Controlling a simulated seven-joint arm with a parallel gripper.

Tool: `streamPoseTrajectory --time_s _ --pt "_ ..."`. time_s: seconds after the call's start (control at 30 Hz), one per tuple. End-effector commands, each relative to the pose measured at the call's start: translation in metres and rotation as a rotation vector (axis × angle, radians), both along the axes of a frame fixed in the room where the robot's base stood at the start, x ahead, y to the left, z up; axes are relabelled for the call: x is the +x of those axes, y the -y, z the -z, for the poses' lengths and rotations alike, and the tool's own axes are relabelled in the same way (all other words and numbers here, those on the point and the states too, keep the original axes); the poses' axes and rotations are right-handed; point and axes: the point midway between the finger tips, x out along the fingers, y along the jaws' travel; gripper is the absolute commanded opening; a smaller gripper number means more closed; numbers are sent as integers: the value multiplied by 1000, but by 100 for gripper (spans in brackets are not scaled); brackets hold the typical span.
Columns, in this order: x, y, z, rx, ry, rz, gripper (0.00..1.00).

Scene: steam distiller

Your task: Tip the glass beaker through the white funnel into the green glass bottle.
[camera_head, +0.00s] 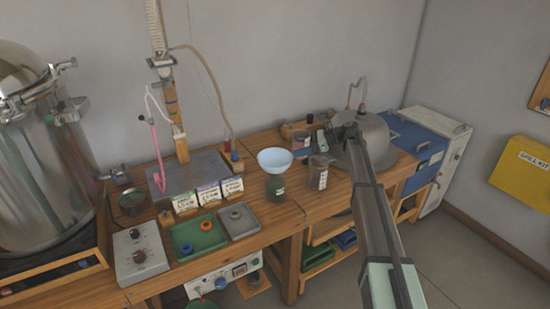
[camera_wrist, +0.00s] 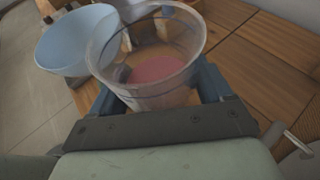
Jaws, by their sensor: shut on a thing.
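The glass beaker (camera_head: 300,143) shows pink liquid in its bottom. In the wrist view the beaker (camera_wrist: 150,60) stands between the fingers of my gripper (camera_wrist: 158,95), which is shut on it. In the head view my gripper (camera_head: 314,137) reaches the beaker from the right. The beaker looks about upright; its height above the bench is hard to tell. The pale blue-white funnel (camera_head: 275,159) sits in the mouth of the green glass bottle (camera_head: 275,188), left of and nearer than the beaker. The funnel also shows at upper left in the wrist view (camera_wrist: 75,40); the bottle is hidden there.
A labelled glass jar (camera_head: 319,174) stands right of the bottle. A metal dome (camera_head: 365,150) is behind my arm. Small labelled boxes (camera_head: 208,194), a green tray (camera_head: 197,234) and a grey tray (camera_head: 238,220) lie left of the bottle. The bench's front edge is close.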

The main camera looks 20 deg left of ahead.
Motion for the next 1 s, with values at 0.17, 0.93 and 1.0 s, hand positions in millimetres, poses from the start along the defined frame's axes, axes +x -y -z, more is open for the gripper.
streamPoseTrajectory --time_s 0.17,0.93,1.0 --pt "0 0 -1 0 0 1 40" --pt "-15 -8 -17 -151 267 3 40" --pt "-17 -9 -19 -170 297 3 40"
